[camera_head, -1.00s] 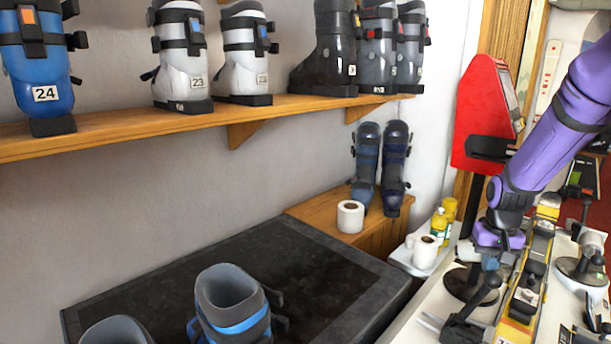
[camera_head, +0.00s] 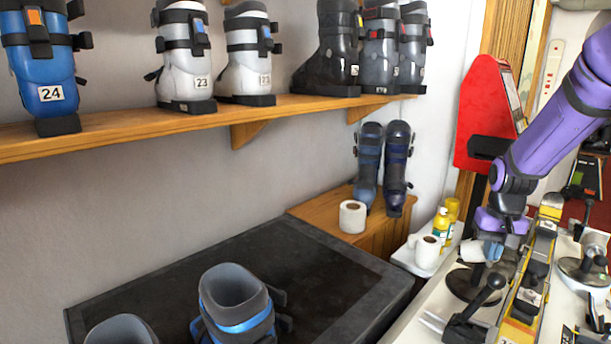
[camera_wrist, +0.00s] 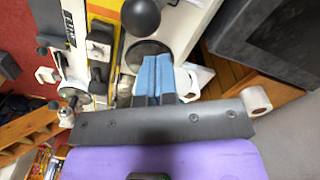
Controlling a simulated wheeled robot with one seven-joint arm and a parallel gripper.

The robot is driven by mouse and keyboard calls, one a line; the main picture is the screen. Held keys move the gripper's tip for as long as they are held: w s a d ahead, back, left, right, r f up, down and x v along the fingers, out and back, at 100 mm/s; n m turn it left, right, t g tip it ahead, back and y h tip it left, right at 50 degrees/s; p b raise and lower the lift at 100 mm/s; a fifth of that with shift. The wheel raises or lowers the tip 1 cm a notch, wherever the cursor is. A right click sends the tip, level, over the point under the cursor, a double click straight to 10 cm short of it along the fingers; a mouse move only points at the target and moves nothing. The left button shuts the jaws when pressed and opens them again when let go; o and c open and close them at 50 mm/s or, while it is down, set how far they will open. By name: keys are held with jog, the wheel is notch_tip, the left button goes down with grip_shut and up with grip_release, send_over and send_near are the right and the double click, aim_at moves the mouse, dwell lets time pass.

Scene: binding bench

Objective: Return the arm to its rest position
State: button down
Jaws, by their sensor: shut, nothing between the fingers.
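My gripper (camera_head: 494,250) hangs over the workbench at the right of the head view, below my purple arm. In the wrist view its two blue fingers (camera_wrist: 155,80) lie side by side, shut and empty. They point down toward the bench, beside a yellow ski held in the bench fittings. A white cylinder (camera_head: 473,251) shows just left of the fingers in the head view; I cannot tell whether it touches them.
The yellow ski (camera_head: 524,295) and a black-knobbed clamp (camera_head: 490,288) are close to my gripper. Paper rolls (camera_head: 352,217) and yellow bottles (camera_head: 441,224) stand to its left. A red board (camera_head: 484,105) is behind my arm. Ski boots (camera_head: 188,60) line the shelf.

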jog(key=s+a+r+n+t, duration=0.1)
jog(key=s+a+r, duration=0.2)
jog(key=s+r, duration=0.3)
jog(key=s+a+r+t, duration=0.2)
jog(key=s+a+r, duration=0.25)
jog(key=r, duration=0.35)
jog(key=s+a+r+n+t, duration=0.1)
jog(key=s+a+r, duration=0.1)
jog(key=s, duration=0.5)
jog(key=s+a+r+n+t, duration=0.1)
jog(key=s+a+r, duration=0.1)
jog(key=s, duration=0.6)
jog(key=shift+s+r, duration=0.3)
jog(key=shift+r, duration=0.2)
jog(key=shift+d, duration=0.1)
